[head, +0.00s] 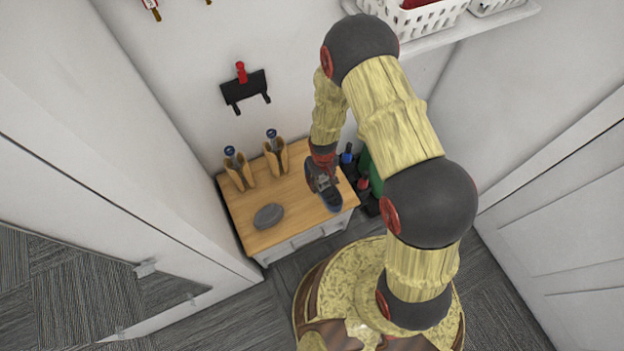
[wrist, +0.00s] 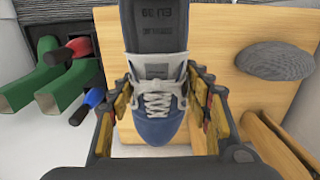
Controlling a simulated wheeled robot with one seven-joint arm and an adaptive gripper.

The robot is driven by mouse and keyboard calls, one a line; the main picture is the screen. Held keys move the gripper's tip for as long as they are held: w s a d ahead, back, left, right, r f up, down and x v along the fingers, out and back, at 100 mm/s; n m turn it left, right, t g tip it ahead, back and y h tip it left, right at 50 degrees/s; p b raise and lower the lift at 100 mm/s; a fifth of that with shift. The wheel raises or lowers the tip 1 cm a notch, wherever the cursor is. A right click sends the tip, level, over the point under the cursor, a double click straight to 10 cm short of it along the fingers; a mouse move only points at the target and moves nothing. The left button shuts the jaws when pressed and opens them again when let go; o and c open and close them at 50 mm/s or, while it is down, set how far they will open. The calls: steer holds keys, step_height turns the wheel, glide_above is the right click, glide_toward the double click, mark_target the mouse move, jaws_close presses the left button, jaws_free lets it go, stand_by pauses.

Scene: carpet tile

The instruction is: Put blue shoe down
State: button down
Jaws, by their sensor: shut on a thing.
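The blue shoe (wrist: 157,128) has a blue toe, white laces and a dark insole marked with its size. In the wrist view it lies between the two fingers of my gripper (wrist: 165,105), which is shut on its sides. In the head view my gripper (head: 322,178) is at the right end of a small wooden-topped cabinet (head: 290,205), with the shoe (head: 332,199) at its tip. The shoe is over or on the right part of the top; I cannot tell whether it touches the wood.
A grey oval object (head: 268,216) lies on the cabinet's front left. Two wooden holders (head: 240,172) (head: 276,158) with blue-topped items stand along its back. Green and dark items with red and blue ends (wrist: 65,75) are beside the cabinet's right side. The middle top is clear.

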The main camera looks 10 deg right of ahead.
steer(key=w+f+b, duration=0.1)
steer(key=w+f, duration=0.2)
steer(key=w+a+f+b, duration=0.1)
steer(key=w+f, duration=0.1)
steer(key=f, duration=0.1)
steer(key=shift+w+a+f, duration=0.15)
steer(key=shift+w+a, duration=0.05)
steer(key=shift+w, duration=0.2)
steer(key=f+b, duration=0.2)
steer(key=f, duration=0.1)
steer(key=shift+w+f, duration=0.2)
steer(key=shift+r, duration=0.1)
steer(key=c, duration=0.9)
jaws_free()
